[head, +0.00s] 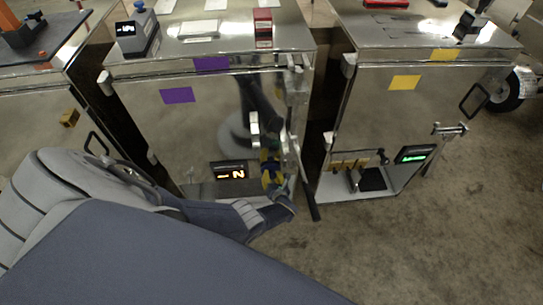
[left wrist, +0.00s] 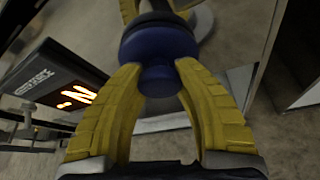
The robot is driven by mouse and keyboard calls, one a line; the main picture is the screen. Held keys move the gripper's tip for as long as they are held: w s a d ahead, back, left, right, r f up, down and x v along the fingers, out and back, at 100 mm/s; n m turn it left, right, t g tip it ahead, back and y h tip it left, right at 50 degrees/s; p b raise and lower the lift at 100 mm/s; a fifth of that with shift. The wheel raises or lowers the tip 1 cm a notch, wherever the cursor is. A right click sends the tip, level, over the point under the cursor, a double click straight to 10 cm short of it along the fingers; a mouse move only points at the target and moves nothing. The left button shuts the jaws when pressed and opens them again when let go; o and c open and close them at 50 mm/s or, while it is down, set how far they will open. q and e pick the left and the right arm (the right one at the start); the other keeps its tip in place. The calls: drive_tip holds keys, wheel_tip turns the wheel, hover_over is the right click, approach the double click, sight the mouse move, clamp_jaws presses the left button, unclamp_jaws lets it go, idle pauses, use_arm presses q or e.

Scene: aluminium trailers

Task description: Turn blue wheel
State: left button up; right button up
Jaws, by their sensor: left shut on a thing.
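The blue wheel (left wrist: 160,50) is a round dark blue knob in the left wrist view. My left gripper (left wrist: 158,85) has its two ridged yellow fingers on either side of it, shut on it. In the head view my left gripper (head: 271,172) is low at the right side of the middle steel trailer's front (head: 205,125), and the wheel is hard to make out between the fingers. A black display (head: 230,172) with orange characters is just left of the gripper; it also shows in the left wrist view (left wrist: 58,85). My right gripper is not in view.
A second steel trailer (head: 420,110) stands to the right, with a green display (head: 415,154) and an open lower shelf. A door handle (head: 254,130) is above my left gripper. A dark gap separates the trailers. Bare concrete floor (head: 420,240) lies at the lower right.

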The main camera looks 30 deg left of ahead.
use_arm(q)
drive_tip(key=shift+s+d+f, duration=0.15)
drive_tip(key=shift+s+f, duration=0.1)
drive_tip(key=o, duration=1.4)
drive_tip(key=shift+w+r, duration=0.15)
drive_tip(key=shift+w, duration=0.05)
drive_tip(key=shift+c, duration=0.2)
drive_tip(key=v, duration=1.2)
